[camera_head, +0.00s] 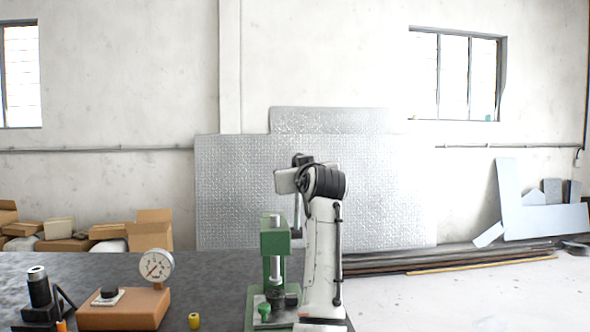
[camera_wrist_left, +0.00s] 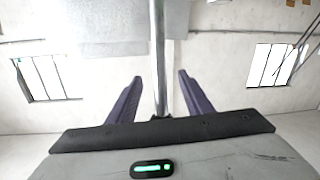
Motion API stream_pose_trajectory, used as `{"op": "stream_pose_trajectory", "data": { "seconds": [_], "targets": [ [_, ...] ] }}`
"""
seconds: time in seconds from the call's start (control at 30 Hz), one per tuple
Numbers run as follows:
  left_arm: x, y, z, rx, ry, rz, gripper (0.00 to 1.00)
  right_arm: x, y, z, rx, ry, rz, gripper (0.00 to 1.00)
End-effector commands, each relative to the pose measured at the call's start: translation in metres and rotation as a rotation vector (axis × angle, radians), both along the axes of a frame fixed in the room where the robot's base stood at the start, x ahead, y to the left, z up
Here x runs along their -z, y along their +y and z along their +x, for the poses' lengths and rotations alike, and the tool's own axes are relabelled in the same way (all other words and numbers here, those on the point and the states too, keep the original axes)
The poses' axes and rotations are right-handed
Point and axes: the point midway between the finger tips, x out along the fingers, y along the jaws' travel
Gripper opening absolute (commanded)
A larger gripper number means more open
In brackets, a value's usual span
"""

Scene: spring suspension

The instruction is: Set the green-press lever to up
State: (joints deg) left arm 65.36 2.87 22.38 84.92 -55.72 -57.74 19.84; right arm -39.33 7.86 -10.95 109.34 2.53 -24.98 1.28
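The green press (camera_head: 274,240) stands on the bench near the bottom centre of the head view, partly hidden by my white left arm. A thin lever rod (camera_head: 297,214) shows upright between the press and my arm, just below my left gripper (camera_head: 300,163). In the left wrist view, a metal rod (camera_wrist_left: 159,50), apparently the lever, runs between the two purple fingers of my left gripper (camera_wrist_left: 161,76). The fingers are apart, with a visible gap on each side of the rod. The lever's pivot is hidden. My right gripper is not in view.
A dial gauge (camera_head: 155,266) on an orange-brown block (camera_head: 124,310), a black cylindrical device (camera_head: 40,290) and a small yellow part (camera_head: 194,321) stand left of the press. The dark bench top (camera_head: 215,275) between gauge and press is mostly clear.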

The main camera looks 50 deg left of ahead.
Motion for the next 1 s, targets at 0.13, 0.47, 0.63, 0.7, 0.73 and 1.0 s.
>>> {"op": "stream_pose_trajectory", "data": {
  "seconds": [0.13,0.47,0.63,0.7,0.73,1.0],
  "targets": [
    [-0.003,-0.001,-0.001,0.000,-0.004,0.005,0.46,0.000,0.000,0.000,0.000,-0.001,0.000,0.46],
    [-0.003,-0.040,-0.023,0.003,-0.008,0.006,0.46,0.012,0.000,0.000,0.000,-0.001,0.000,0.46],
    [-0.003,-0.067,-0.040,0.002,-0.007,0.003,0.46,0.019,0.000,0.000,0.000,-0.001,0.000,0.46],
    [-0.004,-0.076,-0.045,0.002,-0.005,0.004,0.46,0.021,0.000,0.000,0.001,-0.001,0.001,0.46],
    [-0.004,-0.079,-0.047,0.001,-0.004,0.003,0.46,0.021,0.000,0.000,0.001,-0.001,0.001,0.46],
    [-0.005,-0.089,-0.054,-0.001,-0.003,0.003,0.46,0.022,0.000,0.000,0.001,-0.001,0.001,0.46]
  ]
}}
